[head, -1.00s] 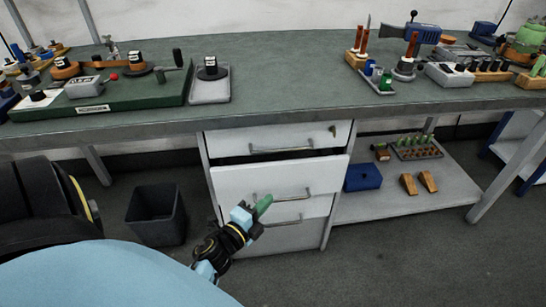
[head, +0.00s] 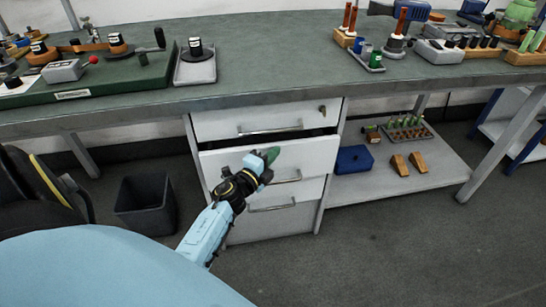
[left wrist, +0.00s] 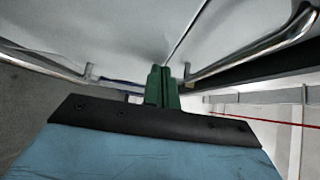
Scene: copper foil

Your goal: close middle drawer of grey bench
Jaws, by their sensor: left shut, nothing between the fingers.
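The bench (head: 255,97) has a white drawer unit under its top. The middle drawer (head: 315,155) stands out from the unit, with a dark gap above its front. Its bar handle (head: 290,181) is partly behind my left gripper. My left gripper (head: 268,156) is shut and empty, its green fingertips in front of the middle drawer's face, near the upper middle. Contact cannot be told. The left wrist view shows the shut green fingers (left wrist: 160,88) below a pale drawer surface, with metal handle bars (left wrist: 262,45) on both sides. My right gripper is not in view.
The top drawer (head: 262,120) and the bottom drawer (head: 270,222) look shut. A dark bin (head: 146,208) stands left of the unit. A low shelf (head: 440,170) at the right holds a blue box (head: 353,159) and wooden blocks. The floor in front is clear.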

